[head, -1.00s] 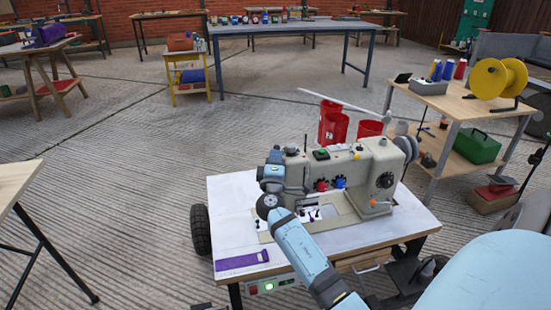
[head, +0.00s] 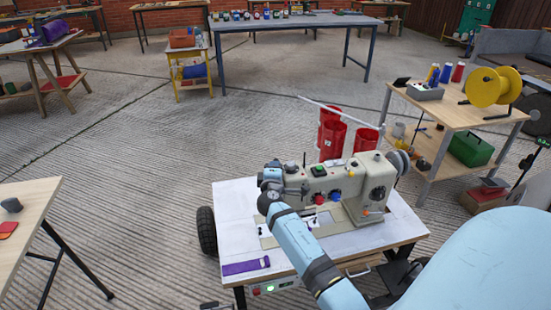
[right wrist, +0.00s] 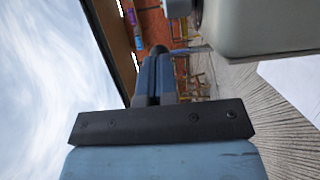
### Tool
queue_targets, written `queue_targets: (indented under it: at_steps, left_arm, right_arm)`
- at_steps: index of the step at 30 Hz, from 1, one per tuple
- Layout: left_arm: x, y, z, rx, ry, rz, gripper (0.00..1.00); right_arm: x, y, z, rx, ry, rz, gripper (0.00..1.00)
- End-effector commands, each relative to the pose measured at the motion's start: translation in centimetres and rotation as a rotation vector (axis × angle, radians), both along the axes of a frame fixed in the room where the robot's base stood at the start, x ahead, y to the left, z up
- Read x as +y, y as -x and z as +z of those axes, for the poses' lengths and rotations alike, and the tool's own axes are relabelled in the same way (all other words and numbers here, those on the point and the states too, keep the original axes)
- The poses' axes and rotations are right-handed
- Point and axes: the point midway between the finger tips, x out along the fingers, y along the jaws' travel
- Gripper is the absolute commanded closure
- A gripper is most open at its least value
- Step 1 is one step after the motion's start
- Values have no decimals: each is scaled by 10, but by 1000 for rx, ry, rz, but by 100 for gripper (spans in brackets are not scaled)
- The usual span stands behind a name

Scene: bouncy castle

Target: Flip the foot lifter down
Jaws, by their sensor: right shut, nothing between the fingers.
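The beige sewing machine (head: 378,181) stands on a white-topped table (head: 235,205). Its left end, where the needle and presser foot would be, is mostly covered by my right wrist and gripper (head: 272,168). I cannot make out the foot lifter in either view. My right gripper is at the machine's left end. In the right wrist view its blue fingers (right wrist: 160,62) are together with nothing between them. The machine's beige body (right wrist: 265,28) is beside and beyond them at upper right; I cannot tell if they touch. My left gripper is not in view.
A purple strip (head: 245,266) lies at the table's front left. A wooden cart (head: 455,108) with a yellow reel (head: 487,87) is at the right.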

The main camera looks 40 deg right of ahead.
Motion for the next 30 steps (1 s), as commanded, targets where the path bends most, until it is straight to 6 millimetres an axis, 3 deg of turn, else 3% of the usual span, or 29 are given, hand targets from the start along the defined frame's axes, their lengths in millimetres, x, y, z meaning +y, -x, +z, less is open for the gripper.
queue_targets:
  at_steps: [1, 8, 13, 30]
  left_arm:
    - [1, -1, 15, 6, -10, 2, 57]
    - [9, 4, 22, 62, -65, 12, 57]
    - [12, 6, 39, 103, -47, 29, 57]
    - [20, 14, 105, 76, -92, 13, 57]
  right_arm:
    - [-1, -2, 13, 24, -15, 0, 100]
    - [-6, -12, 17, 142, -79, -1, 100]
    - [-12, -20, 20, 244, -134, -1, 100]
    - [-31, -56, 9, 656, -363, -1, 100]
